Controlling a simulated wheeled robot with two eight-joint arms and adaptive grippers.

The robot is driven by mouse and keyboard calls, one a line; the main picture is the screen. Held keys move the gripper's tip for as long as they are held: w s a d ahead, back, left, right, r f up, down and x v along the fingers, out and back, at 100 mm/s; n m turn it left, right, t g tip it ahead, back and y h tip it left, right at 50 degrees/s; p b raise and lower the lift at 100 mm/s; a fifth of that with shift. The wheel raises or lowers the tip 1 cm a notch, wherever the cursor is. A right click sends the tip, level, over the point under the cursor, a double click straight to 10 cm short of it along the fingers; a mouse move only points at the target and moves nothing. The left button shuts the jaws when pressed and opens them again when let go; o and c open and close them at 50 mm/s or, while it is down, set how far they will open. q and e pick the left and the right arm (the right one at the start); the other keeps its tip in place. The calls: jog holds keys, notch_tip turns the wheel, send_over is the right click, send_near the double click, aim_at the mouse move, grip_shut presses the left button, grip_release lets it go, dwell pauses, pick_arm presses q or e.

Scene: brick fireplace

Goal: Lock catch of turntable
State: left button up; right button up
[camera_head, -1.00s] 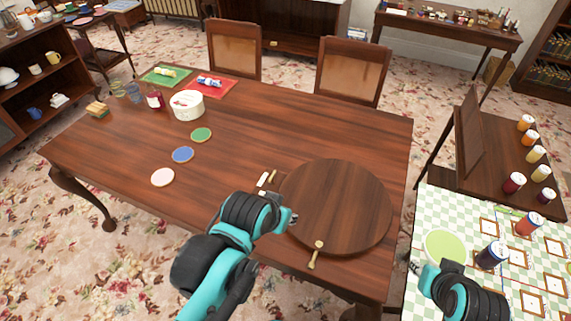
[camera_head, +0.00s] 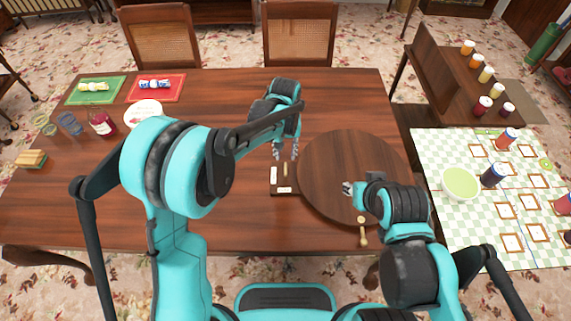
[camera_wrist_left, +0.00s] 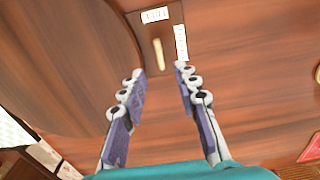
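The turntable (camera_head: 335,160) is a round dark wooden disc on the table's right part. At its left edge is a small dark catch plate (camera_head: 282,192) with a pale bar-shaped catch (camera_head: 285,169) and white labels (camera_head: 273,175). The labels are too small to read. My left gripper (camera_head: 285,153) is open and empty, fingers pointing down just beyond the catch. In the left wrist view the catch (camera_wrist_left: 159,54) lies ahead, in line with the gap between the fingertips (camera_wrist_left: 160,72). My right gripper (camera_head: 348,188) is over the turntable's front part; its finger opening is unclear.
A pale knobbed handle (camera_head: 363,232) sticks out at the turntable's front edge. The tabletop left of the catch is clear.

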aim_at(286, 168)
pick_arm(q)
notch_tip(286, 168, down, 8)
jog(key=b, duration=0.2)
jog(key=shift+r+b, duration=0.1)
jog(key=shift+b, duration=0.25)
grip_shut()
